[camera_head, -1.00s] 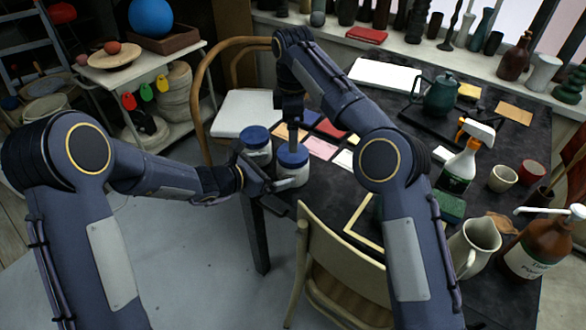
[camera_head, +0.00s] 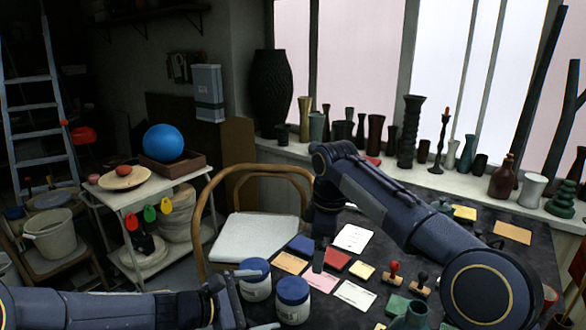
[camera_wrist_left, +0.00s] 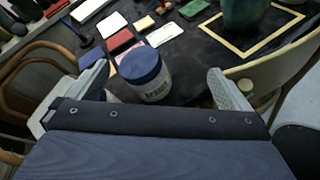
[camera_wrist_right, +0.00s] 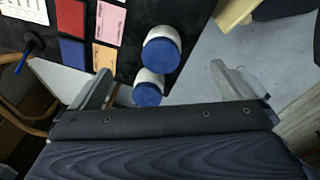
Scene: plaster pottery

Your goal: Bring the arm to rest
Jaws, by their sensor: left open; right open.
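My left gripper (camera_head: 240,302) is open beside two white jars with blue lids. The rear jar (camera_head: 254,280) and the front jar (camera_head: 292,302) stand upright near the table's edge. In the left wrist view one blue-lidded jar (camera_wrist_left: 147,78) shows beyond and between the open fingers, with nothing held. My right gripper (camera_head: 318,258) hangs downward over the coloured cards behind the jars, its fingers partly hidden. In the right wrist view its fingers (camera_wrist_right: 160,68) are spread and empty, and both jars show past them, apart from the fingers.
Coloured cards (camera_head: 335,260), stamps (camera_head: 393,275) and green blocks lie on the dark table. A wooden chair (camera_head: 255,238) stands behind the jars. Vases (camera_head: 375,133) line the windowsill. A cart (camera_head: 130,195) with a blue ball (camera_head: 163,142) stands left.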

